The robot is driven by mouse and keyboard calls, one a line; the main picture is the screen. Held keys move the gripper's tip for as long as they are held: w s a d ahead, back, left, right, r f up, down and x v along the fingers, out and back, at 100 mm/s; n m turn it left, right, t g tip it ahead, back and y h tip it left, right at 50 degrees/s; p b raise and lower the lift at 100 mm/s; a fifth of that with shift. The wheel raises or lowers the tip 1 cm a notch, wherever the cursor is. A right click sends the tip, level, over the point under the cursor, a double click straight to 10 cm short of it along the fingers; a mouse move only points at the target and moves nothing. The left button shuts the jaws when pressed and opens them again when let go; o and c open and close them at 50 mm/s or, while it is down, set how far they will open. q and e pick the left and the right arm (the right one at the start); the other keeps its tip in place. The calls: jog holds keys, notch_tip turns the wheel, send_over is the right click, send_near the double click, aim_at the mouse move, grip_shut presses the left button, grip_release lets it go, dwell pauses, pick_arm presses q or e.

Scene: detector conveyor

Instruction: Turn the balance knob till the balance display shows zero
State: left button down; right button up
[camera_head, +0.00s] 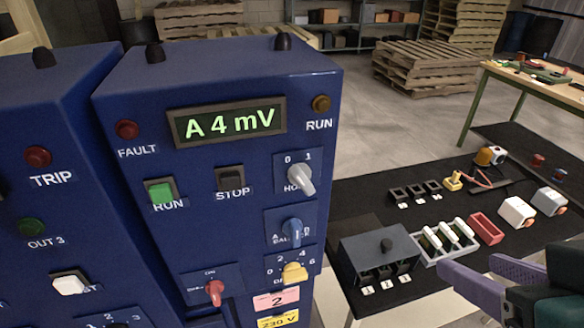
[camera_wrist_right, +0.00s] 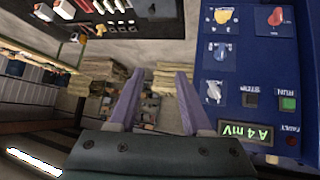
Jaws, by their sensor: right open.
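The balance display (camera_head: 227,122) on the blue cabinet reads "A 4 mV" in green; it also shows upside down in the right wrist view (camera_wrist_right: 246,133). The balance knob (camera_head: 292,231) is blue, on the cabinet's right side below a grey knob; it also shows in the right wrist view (camera_wrist_right: 217,51). My right gripper (camera_head: 470,268) is open and empty at the lower right, well apart from the knob. Its purple fingers (camera_wrist_right: 157,82) point past the cabinet in the wrist view. My left gripper is not in view.
Near the balance knob are the grey knob (camera_head: 301,179), a yellow knob (camera_head: 294,273) and a red knob (camera_head: 215,291). A dark table (camera_head: 375,195) at right holds a grey box (camera_head: 360,250), a tray (camera_head: 430,250) and several small parts.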

jog(key=w+a+f+t+y+b, duration=0.1)
jog(key=w+a+f+t+b, duration=0.2)
jog(key=f+b, duration=0.3)
jog(key=w+a+f+t+y+b, duration=0.1)
jog(key=w+a+f+t+b, duration=0.15)
jog(key=f+b, duration=0.4)
jog(key=n+t+y+b, duration=0.2)
jog(key=n+y+b, duration=0.15)
jog(key=b, duration=0.75)
send_near(297, 235)
jog(key=shift+m, duration=0.35)
jog(key=p+x, duration=0.1)
jog(key=x, duration=0.8)
jog(key=shift+w, duration=0.15)
grip_shut()
